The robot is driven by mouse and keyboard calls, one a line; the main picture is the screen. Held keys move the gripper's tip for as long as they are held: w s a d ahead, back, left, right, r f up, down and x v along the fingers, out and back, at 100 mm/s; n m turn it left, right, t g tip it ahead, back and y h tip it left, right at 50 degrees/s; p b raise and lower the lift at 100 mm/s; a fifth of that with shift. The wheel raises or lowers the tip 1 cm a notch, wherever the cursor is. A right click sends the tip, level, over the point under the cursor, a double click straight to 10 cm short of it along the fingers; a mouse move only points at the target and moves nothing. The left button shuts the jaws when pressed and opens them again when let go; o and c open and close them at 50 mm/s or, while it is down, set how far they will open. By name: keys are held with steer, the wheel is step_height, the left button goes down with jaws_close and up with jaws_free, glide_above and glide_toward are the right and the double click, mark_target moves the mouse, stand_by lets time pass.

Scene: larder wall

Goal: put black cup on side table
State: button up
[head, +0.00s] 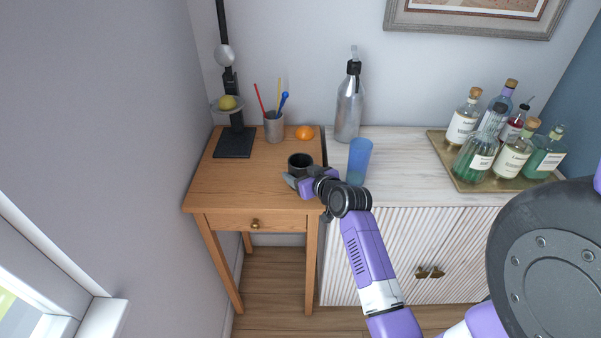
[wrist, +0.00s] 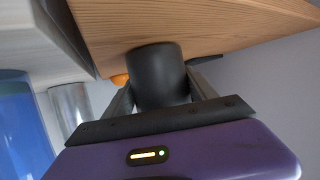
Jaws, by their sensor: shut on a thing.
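The black cup (head: 299,164) is upright at the right front part of the wooden side table (head: 215,190). My gripper (head: 299,182) reaches in from the front right and is shut on the cup. In the wrist view the cup (wrist: 158,75) sits between the two fingers, with the wooden tabletop (wrist: 230,25) beyond it. The cup's base is at or very near the tabletop; I cannot tell whether it touches.
An orange (head: 304,132), a pen cup (head: 274,127) and a black stand (head: 235,142) are at the table's back. A white cabinet (head: 400,150) adjoins on the right, with a blue glass (head: 359,161), a silver bottle (head: 349,105) and a bottle tray (head: 462,180). The table's front left is clear.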

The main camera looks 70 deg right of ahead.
steer(key=o, duration=1.7)
steer(key=shift+f, duration=0.1)
steer(key=shift+o, duration=0.2)
steer(key=shift+r, duration=0.25)
steer(key=b+v, duration=0.1)
steer(key=v, duration=1.1)
steer(key=shift+f, duration=0.15)
steer(key=s+a+f+n+t+y, duration=0.1)
steer(key=a+f, duration=0.1)
steer(key=a, duration=0.8)
steer(key=s+a+f+n+t+y, duration=0.1)
steer(key=a+f, duration=0.1)
steer(key=a, duration=0.9)
steer(key=s+a+r+n+t+y, duration=0.1)
steer(key=s+a+r+n+y, duration=0.1)
steer(key=s+a, duration=0.4)
steer(key=s+a+r+n+t+y, duration=0.1)
steer(key=s+a+r+n+y, duration=0.2)
steer(key=s+a, duration=0.3)
steer(key=a+r+y, duration=0.1)
steer(key=a, duration=0.1)
steer(key=shift+a+r, duration=0.3)
steer(key=shift+a, duration=0.1)
